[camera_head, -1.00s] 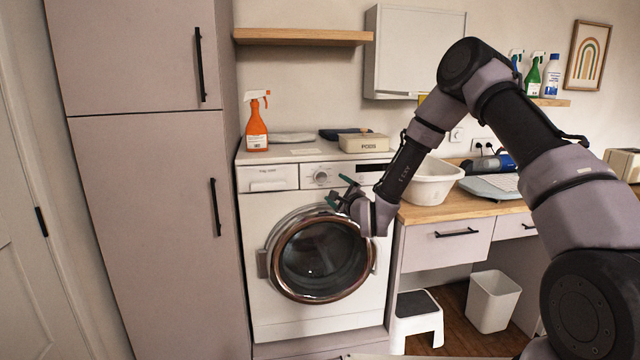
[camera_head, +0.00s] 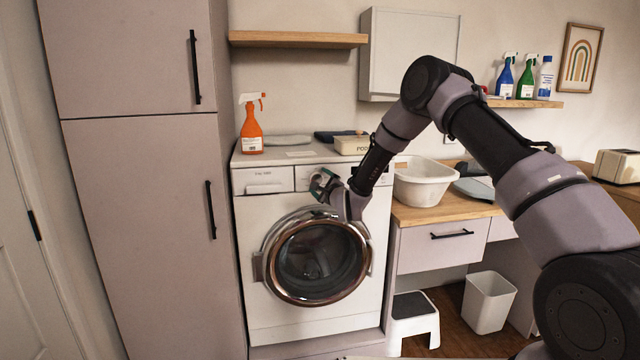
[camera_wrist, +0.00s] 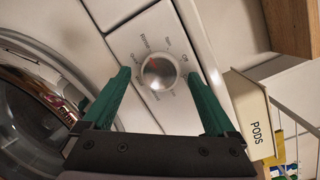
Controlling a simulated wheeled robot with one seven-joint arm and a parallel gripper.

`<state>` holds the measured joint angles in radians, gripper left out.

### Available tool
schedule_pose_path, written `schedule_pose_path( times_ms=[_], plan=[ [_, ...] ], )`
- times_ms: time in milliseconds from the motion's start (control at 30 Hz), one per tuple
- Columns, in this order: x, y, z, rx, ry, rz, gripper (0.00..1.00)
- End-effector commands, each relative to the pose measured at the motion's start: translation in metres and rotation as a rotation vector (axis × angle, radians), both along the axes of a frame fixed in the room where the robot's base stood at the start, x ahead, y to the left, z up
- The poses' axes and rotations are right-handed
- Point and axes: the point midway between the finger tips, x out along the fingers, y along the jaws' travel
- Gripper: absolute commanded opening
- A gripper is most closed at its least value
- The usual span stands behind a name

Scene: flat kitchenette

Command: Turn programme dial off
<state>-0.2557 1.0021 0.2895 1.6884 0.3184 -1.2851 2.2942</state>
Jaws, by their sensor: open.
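The programme dial (camera_wrist: 159,72) is a round silver knob on the washing machine's white front panel, with printed markings around it and a small red mark near its upper left. In the wrist view it lies between and just beyond the green fingertips of my gripper (camera_wrist: 157,88). The fingers are open and I see no contact with the dial. In the head view my gripper (camera_head: 320,184) is at the washing machine (camera_head: 262,215), in front of its control panel, and mostly hides the dial.
The round door (camera_head: 318,262) is below the panel. An orange spray bottle (camera_head: 252,125) and a PODS box (camera_head: 352,145) stand on top of the machine. A white basin (camera_head: 424,182) is on the counter to the right. A tall cabinet (camera_head: 150,230) stands left.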

Motion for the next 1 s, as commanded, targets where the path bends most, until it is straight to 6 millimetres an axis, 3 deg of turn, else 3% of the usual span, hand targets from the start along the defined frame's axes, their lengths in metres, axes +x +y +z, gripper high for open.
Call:
schedule_pose_path(
  times_ms=[33, 200, 267, 667, 1000],
  plan=[
    [0.0000, -0.0001, 0.0002, 0.000, 0.000, 0.000, 0.92],
    [-0.0001, -0.0002, 0.0002, 0.000, 0.000, 0.000, 0.27],
    [-0.0001, -0.0002, 0.0002, 0.000, 0.000, 0.000, 0.06],
    [-0.0001, -0.0004, 0.0014, -0.074, -0.022, 0.000, 0.07],
    [-0.0003, 0.0002, 0.0036, -0.331, -0.096, 0.000, 0.07]
  ],
)
